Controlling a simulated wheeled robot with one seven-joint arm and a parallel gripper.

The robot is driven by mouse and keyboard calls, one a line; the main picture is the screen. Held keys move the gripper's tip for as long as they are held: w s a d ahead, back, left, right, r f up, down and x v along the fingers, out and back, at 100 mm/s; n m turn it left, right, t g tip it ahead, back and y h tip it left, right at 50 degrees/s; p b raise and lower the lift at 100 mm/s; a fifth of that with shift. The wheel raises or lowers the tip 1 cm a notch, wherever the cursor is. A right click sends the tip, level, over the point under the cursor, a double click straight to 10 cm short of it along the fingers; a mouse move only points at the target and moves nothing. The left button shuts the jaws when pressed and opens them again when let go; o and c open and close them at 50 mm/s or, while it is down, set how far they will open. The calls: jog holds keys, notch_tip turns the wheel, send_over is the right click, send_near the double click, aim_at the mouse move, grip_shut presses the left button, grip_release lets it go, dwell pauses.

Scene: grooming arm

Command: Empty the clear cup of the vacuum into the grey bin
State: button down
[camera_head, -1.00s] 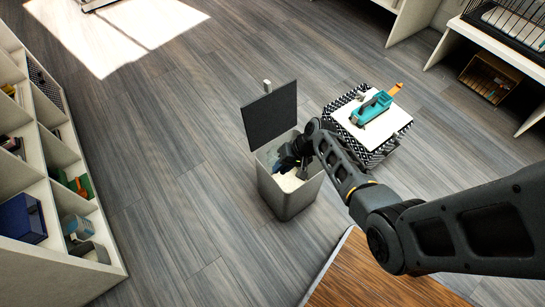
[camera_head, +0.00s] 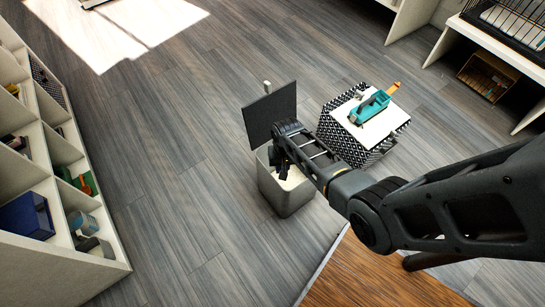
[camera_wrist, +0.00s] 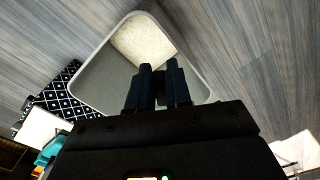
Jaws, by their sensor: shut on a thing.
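The grey bin (camera_head: 283,197) stands on the floor with its dark lid (camera_head: 270,115) raised; pale material shows inside. My gripper (camera_head: 281,166) points down at the bin's opening and partly hides it. In the wrist view my gripper (camera_wrist: 161,72) is over the bin (camera_wrist: 92,72), its two fingers a little apart and shut on a small dark part between them. I take this to be part of the clear cup, whose body I cannot make out. The teal vacuum (camera_head: 371,106) lies on a white-topped patterned box beside the bin; it also shows in the wrist view (camera_wrist: 50,150).
The patterned box (camera_head: 345,140) stands close to the bin's right. An open shelf unit (camera_head: 60,180) runs along the left. A wooden surface (camera_head: 370,275) lies at the front. The floor left of the bin is clear.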

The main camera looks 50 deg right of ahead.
dwell(0.3)
jog(key=shift+w+a+r+p, duration=0.2)
jog(key=shift+w+a+r, duration=0.3)
jog(key=shift+w+a, duration=0.4)
jog(key=shift+w+a+r+p, duration=0.2)
jog(key=shift+w+a+r, duration=0.25)
jog(key=shift+w+a, duration=0.4)
